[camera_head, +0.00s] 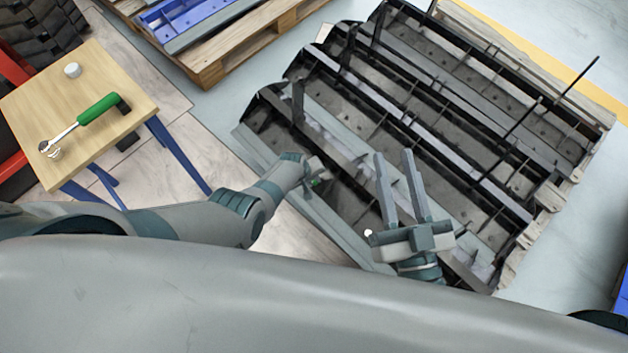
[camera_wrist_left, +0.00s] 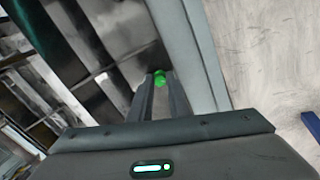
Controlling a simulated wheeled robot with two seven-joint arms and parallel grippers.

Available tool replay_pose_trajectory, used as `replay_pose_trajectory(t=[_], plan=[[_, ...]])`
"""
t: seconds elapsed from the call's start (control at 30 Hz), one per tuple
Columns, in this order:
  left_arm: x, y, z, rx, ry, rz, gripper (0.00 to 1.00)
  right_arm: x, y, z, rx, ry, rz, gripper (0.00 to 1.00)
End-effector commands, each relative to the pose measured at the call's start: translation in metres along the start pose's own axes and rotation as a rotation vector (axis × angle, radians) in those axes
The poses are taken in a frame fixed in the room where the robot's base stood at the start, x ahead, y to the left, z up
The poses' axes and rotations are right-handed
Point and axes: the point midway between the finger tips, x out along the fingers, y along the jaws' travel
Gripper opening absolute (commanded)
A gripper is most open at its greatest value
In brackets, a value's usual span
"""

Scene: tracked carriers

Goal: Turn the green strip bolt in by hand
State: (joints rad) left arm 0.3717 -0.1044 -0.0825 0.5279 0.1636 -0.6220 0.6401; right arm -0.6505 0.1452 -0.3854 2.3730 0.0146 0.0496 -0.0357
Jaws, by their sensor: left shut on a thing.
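The green strip bolt (camera_head: 316,182) shows as a small green spot at the near edge of the dark tracked carriers (camera_head: 350,150). In the left wrist view the bolt (camera_wrist_left: 160,79) is a bright green head between the fingertips. My left gripper (camera_head: 318,177) is shut on it, and its fingers show narrow in the left wrist view (camera_wrist_left: 158,88). How deep the bolt sits is hidden. My right gripper (camera_head: 394,158) is open and empty, with two long parallel fingers apart over the near part of the carriers.
A wooden table (camera_head: 130,72) at the left holds a green-handled wrench (camera_head: 98,109) and a small white cylinder (camera_head: 72,69). A pallet with blue parts (camera_head: 187,25) lies at the back. Thin upright rods (camera_head: 577,82) stand on the carriers' right side.

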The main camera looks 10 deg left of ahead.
Motion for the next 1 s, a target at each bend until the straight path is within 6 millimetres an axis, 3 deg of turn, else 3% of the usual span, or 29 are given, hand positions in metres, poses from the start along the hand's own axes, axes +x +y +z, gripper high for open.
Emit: replay_pose_trajectory(t=[0.23,0.77,0.8,0.83,0.87,1.0], plan=[[0.0007,-0.0024,0.0012,0.119,-0.003,-0.003,0.00,-0.0002,0.0001,0.0010,0.000,0.000,0.000,0.31],[0.0010,-0.0028,0.0008,0.765,-0.003,-0.004,0.00,-0.0015,0.0008,0.0076,0.000,0.000,0.000,0.31],[0.0003,-0.0021,0.0012,0.754,-0.004,-0.003,0.26,-0.0013,0.0007,0.0066,0.000,0.000,0.000,0.31],[0.0003,-0.0020,0.0012,0.752,-0.004,-0.003,0.33,-0.0013,0.0007,0.0066,0.000,0.000,0.000,0.31],[0.0003,-0.0019,0.0011,0.751,-0.004,-0.003,0.38,-0.0013,0.0007,0.0066,0.000,0.000,0.000,0.31],[0.0001,-0.0012,0.0007,0.750,-0.002,-0.002,0.38,-0.0013,0.0007,0.0066,0.000,0.000,0.000,0.31]])
